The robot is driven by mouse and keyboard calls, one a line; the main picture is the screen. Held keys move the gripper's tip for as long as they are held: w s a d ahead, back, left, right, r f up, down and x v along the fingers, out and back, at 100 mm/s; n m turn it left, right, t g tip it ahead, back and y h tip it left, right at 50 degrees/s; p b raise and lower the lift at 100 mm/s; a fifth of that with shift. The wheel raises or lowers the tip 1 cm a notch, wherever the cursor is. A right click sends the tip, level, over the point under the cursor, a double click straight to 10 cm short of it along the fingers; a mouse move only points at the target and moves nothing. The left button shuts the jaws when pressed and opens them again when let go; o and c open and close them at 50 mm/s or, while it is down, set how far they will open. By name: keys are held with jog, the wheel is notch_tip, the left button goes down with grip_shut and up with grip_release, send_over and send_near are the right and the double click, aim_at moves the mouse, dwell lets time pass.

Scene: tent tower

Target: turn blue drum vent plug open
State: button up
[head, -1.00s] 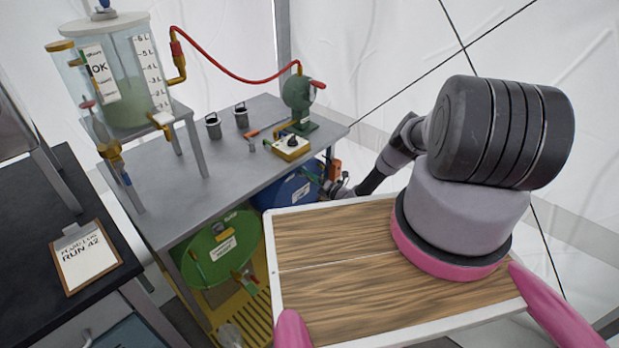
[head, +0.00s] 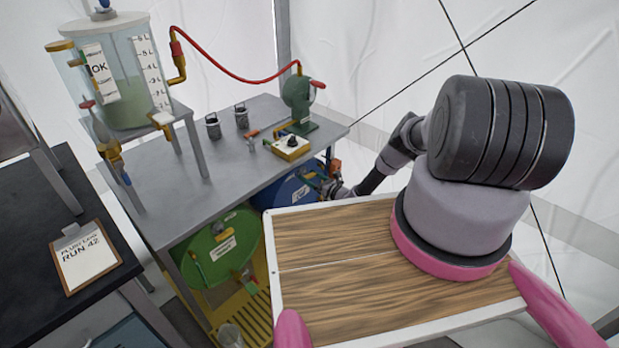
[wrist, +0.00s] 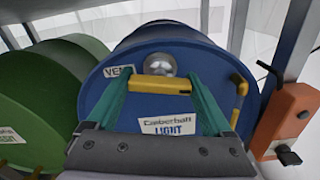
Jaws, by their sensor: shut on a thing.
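The blue drum (wrist: 215,70) lies on its side, its round end facing my gripper. It also shows under the bench in the head view (head: 275,198). On its upper face is the vent plug, with a round silver part (wrist: 160,65) and a yellow bar handle (wrist: 160,86) lying level across the wrist picture. A white "VE…" label (wrist: 118,71) sits to its left, partly hidden by a finger. My gripper (wrist: 160,84) has its green fingers on either side of the yellow handle, shut on it. In the head view my gripper (head: 321,183) is small at the drum.
A green drum (wrist: 40,95) lies left of the blue one. An orange box (wrist: 287,115) on a post and a yellow pipe (wrist: 240,95) stand close on the right. The grey bench (head: 215,160) is above, with a green pump (head: 298,97) and yellow box (head: 291,148).

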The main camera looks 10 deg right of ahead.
jog(key=shift+s+f+n, duration=0.1)
jog(key=shift+n, duration=0.3)
jog(key=o, duration=1.1)
jog(key=shift+o, duration=0.2)
jog(key=v, duration=1.1)
